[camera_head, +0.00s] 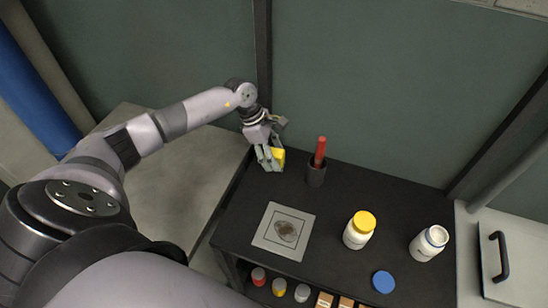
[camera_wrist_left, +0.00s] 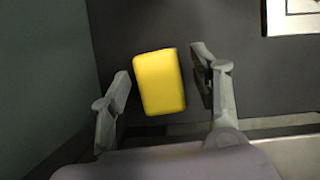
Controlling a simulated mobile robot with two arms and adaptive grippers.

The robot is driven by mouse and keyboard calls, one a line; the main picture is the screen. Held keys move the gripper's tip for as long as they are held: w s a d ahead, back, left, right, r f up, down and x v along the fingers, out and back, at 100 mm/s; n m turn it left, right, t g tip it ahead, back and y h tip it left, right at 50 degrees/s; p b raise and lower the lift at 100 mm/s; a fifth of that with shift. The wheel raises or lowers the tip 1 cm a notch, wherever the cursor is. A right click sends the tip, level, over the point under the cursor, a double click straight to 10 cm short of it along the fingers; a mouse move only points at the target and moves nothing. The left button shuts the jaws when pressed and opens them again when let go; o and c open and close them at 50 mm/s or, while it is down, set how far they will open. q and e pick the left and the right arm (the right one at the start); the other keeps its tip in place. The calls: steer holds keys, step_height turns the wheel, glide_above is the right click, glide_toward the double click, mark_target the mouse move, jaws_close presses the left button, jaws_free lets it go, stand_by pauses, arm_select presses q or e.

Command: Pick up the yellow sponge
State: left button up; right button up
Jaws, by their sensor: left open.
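The yellow sponge (camera_head: 279,157) lies at the back left corner of the black table, partly hidden by my left gripper in the head view. In the left wrist view the sponge (camera_wrist_left: 160,81) is a yellow block with rounded corners. My left gripper (camera_head: 268,164) is open above the table's back left corner. In the left wrist view its two fingers (camera_wrist_left: 164,80) stand on either side of the sponge, with a gap visible on each side. My right gripper is not in view.
Close right of the sponge stands a dark cup (camera_head: 316,176) with a red-handled tool (camera_head: 321,148). A wall is behind.

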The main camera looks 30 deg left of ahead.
mark_target(274, 152)
arm_select(q)
steer(key=c, duration=1.2)
steer(key=shift+r, duration=0.1)
steer(key=shift+c, duration=0.3)
step_height(274, 152, up, 20)
steer(key=b, duration=0.3)
